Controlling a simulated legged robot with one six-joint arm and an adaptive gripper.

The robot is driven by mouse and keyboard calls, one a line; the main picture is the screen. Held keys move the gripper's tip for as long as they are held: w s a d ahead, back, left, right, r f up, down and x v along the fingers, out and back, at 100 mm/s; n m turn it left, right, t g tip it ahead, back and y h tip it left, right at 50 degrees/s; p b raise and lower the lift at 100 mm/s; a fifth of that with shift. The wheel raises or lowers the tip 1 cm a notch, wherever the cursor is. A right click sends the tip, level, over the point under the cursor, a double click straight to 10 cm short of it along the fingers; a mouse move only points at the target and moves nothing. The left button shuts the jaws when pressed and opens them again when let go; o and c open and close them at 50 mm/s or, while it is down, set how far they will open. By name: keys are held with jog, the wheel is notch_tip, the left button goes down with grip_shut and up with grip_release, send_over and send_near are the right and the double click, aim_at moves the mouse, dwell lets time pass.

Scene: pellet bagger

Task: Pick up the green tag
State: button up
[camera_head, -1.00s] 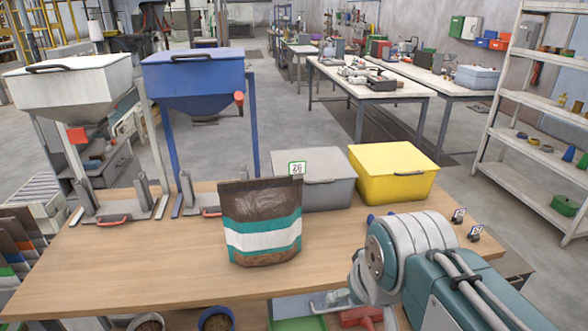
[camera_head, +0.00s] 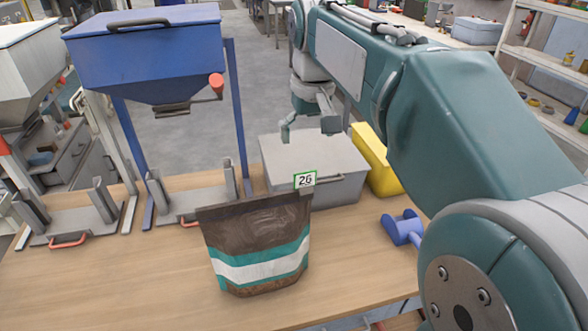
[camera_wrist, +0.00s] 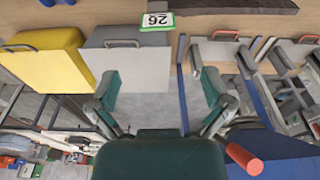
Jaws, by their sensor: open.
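The green tag (camera_head: 305,180) is a small white card with a green border, marked 26. In the wrist view the tag (camera_wrist: 157,21) shows upside down at the top centre, beyond my fingertips. My gripper (camera_head: 308,131) is open and empty, above the grey bin and higher than the tag. In the wrist view its two fingers (camera_wrist: 160,88) are spread wide, with nothing between them.
A grey lidded bin (camera_head: 310,160) stands behind the tag, with a yellow bin (camera_head: 372,165) to its right. A blue hopper (camera_head: 150,60) on a frame stands at the left. A blue scoop (camera_head: 402,228) lies right of the bag. The table's front left is clear (camera_head: 100,290).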

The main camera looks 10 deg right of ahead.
aim_at(304, 185)
jog(key=f, duration=0.3)
jog(key=w+f, duration=0.1)
jog(key=f, duration=0.6)
jog(key=shift+w+f, duration=0.3)
jog(key=shift+f, duration=0.1)
jog(key=c, duration=1)
